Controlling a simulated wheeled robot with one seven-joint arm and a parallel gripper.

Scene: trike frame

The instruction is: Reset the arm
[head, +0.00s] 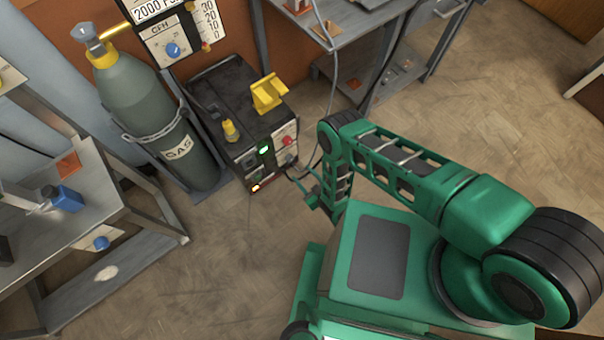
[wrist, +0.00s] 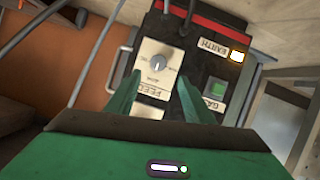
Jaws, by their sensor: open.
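My green arm (head: 400,175) is folded over my own body, with its elbow raised and its forearm hanging down. My gripper (head: 314,192) is low beside the front panel of the black machine, small and partly hidden by the arm in the head view. In the wrist view my gripper (wrist: 160,90) shows two green fingers spread apart with nothing between them. Beyond them is the machine's panel (wrist: 200,62), with a grey dial (wrist: 158,63) on a white plate, a green button (wrist: 217,88) and a lit orange light (wrist: 237,56). I cannot tell whether the fingers touch the panel.
The black machine (head: 215,85) stands on the floor next to a grey-green gas cylinder (head: 140,105). A metal table (head: 95,205) is at left. Another table (head: 350,25) is behind, with hanging cables (head: 333,85). Floor (head: 500,140) at right is clear.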

